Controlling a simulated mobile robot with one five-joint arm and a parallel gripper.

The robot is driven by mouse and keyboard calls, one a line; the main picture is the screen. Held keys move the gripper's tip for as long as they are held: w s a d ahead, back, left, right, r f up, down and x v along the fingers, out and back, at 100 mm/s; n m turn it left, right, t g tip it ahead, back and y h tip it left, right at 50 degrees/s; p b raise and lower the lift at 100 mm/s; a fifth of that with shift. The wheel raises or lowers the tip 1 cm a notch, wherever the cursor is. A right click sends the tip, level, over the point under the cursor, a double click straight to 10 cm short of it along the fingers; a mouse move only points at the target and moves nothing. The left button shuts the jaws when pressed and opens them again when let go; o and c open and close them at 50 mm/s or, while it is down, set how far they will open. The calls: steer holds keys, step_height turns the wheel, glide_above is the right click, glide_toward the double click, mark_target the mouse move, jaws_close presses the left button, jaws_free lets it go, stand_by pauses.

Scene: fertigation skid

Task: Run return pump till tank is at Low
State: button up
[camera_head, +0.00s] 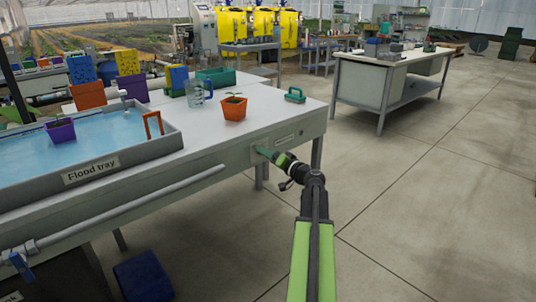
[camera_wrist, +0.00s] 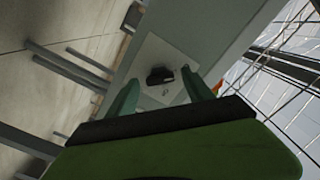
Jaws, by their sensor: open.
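My gripper (camera_head: 262,151) reaches the front side of the white bench (camera_head: 225,150), near its right corner. In the wrist view my gripper (camera_wrist: 161,88) is open, with its two green fingers on either side of a small black switch or knob (camera_wrist: 160,76). The switch sits on a pale plate (camera_wrist: 174,50) with small unreadable marks. I cannot tell whether the fingers touch it. The flood tray (camera_head: 90,172) holds blue water at the left. A dark label ending in "nk" (camera_head: 12,297) is cut off at the lower left. No level reading is visible.
A white pipe (camera_head: 140,207) runs along the bench front, with a blue valve handle (camera_head: 20,265) at its left. A potted seedling (camera_head: 234,107) and a jug (camera_head: 194,94) stand on the bench. A second bench (camera_head: 385,70) stands behind. The floor at right is clear.

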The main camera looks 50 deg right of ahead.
steer(key=shift+w, duration=0.25)
steer(key=shift+c, duration=0.3)
steer(key=c, duration=1.2)
steer(key=shift+s+d, duration=0.1)
steer(key=shift+d, duration=0.55)
jaws_close()
steer(key=m, duration=0.6)
steer(key=a+m, duration=0.1)
steer(key=m, duration=1)
steer(key=shift+a+m, duration=0.3)
steer(key=shift+m, duration=0.3)
